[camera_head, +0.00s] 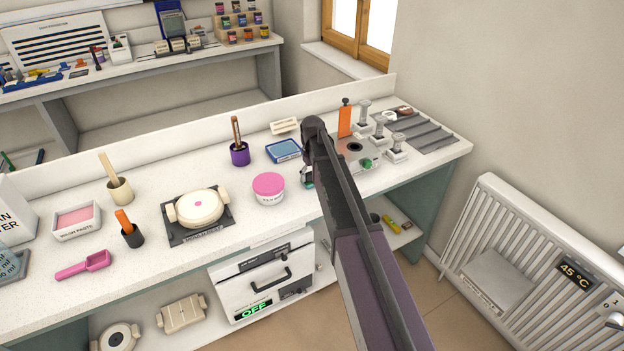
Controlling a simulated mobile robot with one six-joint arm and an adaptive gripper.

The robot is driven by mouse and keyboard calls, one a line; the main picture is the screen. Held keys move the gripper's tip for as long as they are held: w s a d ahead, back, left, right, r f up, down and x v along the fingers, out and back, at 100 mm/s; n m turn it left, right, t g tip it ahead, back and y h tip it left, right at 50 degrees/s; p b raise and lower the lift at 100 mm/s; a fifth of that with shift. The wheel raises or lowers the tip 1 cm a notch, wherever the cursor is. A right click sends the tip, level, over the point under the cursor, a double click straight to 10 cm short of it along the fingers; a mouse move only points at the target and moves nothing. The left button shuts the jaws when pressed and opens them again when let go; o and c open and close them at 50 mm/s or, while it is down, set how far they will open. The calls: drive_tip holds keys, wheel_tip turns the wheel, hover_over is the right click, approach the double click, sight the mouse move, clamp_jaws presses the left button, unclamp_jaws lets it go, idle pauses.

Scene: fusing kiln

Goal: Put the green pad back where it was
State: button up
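A small green piece (366,163) shows on the white worktop just right of my arm, beside a pale block with a dark round spot (354,147). It may be the green pad, but it is too small to be sure. Another small dark and greenish thing (307,177) peeks out at the left edge of my arm, mostly hidden. My arm reaches up from the bottom and over the worktop. I cannot make out my gripper; the arm hides what is behind it.
Grey stamp-like presses (397,151) and an orange upright piece (345,120) stand right of my arm, before a grey slotted tray (425,132). A pink-lidded tub (268,187), blue tray (284,151) and purple pot (240,154) stand left. A radiator (540,260) is at right.

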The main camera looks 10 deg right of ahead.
drive_tip(key=shift+f, duration=0.15)
drive_tip(key=o, duration=1)
drive_tip(key=shift+c, duration=0.2)
drive_tip(key=shift+r, duration=0.2)
wheel_tip(320, 180, up, 12)
drive_tip(key=p, duration=1.2)
idle(0.3)
drive_tip(key=s+m, duration=0.3)
drive_tip(key=s, duration=2.6)
drive_tip(key=shift+m, duration=0.3)
drive_tip(key=shift+a, duration=0.1)
